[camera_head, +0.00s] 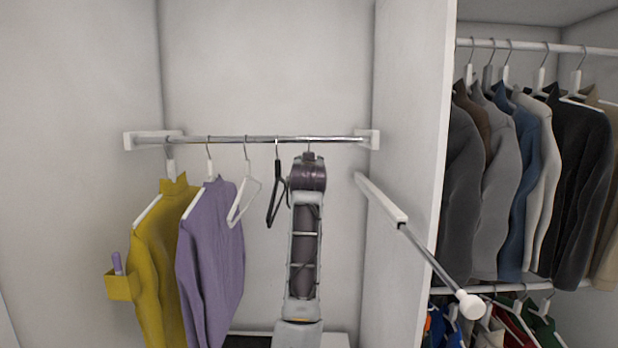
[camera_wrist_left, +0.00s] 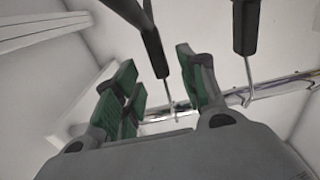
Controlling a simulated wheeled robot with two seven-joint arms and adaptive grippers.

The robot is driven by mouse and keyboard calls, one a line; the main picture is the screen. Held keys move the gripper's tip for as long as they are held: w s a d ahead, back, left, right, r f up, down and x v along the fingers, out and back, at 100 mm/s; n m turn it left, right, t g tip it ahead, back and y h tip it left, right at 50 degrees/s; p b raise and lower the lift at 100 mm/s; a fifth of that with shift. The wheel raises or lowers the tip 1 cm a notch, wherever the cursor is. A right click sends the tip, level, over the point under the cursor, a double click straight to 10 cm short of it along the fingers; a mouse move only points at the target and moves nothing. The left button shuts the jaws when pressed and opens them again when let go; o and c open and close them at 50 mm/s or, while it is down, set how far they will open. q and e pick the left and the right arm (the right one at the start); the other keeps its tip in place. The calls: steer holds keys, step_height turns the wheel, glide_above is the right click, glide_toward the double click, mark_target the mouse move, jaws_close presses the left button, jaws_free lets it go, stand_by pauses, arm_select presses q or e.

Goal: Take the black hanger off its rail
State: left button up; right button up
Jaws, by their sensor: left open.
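A black hanger (camera_head: 274,200) hangs by its metal hook from the rail (camera_head: 230,140), with nothing on it. Just right of it my left arm rises in front of the rail and hides its own gripper in the head view. Another hook (camera_head: 309,147) shows above that arm; its hanger is hidden. In the left wrist view my left gripper (camera_wrist_left: 155,66) is open, its green pads apart. One dark hanger (camera_wrist_left: 152,38) has its neck and hook in line with the gap between the fingers; contact cannot be told. A second dark hanger (camera_wrist_left: 246,24) hangs right of the fingers.
A white hanger (camera_head: 243,200), a purple sweater (camera_head: 212,240) and a yellow sweater (camera_head: 165,260) hang further left on the rail. At right, a pull-out rod (camera_head: 435,265) juts forward beside the white partition (camera_head: 405,120). Clothes fill the compartment beyond.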

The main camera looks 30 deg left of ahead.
arm_select(q)
steer(key=shift+p+x, duration=0.55)
steer(key=shift+x, duration=1.4)
steer(key=shift+f, duration=0.15)
jaws_close()
